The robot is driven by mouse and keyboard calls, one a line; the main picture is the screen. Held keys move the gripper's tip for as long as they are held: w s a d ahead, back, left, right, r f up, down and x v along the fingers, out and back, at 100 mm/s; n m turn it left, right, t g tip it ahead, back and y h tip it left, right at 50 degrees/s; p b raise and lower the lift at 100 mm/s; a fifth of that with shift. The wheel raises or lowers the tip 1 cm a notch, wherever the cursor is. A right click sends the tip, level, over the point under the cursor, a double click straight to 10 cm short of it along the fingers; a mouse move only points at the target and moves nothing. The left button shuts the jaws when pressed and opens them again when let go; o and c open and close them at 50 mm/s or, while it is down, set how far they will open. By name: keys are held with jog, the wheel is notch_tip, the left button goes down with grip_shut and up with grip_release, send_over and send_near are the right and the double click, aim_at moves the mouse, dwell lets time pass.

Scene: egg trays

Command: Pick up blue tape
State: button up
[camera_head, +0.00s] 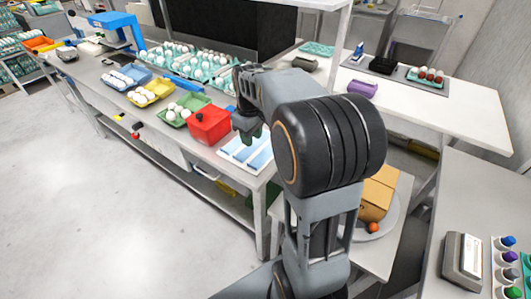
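I cannot pick out a roll of blue tape for certain. Blue strips on a white sheet (240,155) lie at the near end of the long grey table, partly hidden by my arm. A small blue and white item (358,51) stands on the white table at the back right. My gripper (247,138) hangs over the near end of the long table, just right of a red box (209,124) and above the white sheet. Its fingers are small, dark and partly covered by my arm. I cannot tell whether they are open or hold anything.
Blue (112,82), yellow (141,99) and green (165,116) trays with eggs line the long table's front. Teal egg trays lie behind them. A blue machine (113,20) stands at the far left. Brown boxes (374,200) sit right of my arm. The floor at left is clear.

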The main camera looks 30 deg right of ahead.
send_over(254, 169)
jog(key=f, duration=0.7)
jog(key=shift+d+f, duration=0.2)
jog(key=shift+f, duration=0.1)
jog(key=shift+a+f, duration=0.15)
jog(key=shift+f, duration=3.15)
grip_shut()
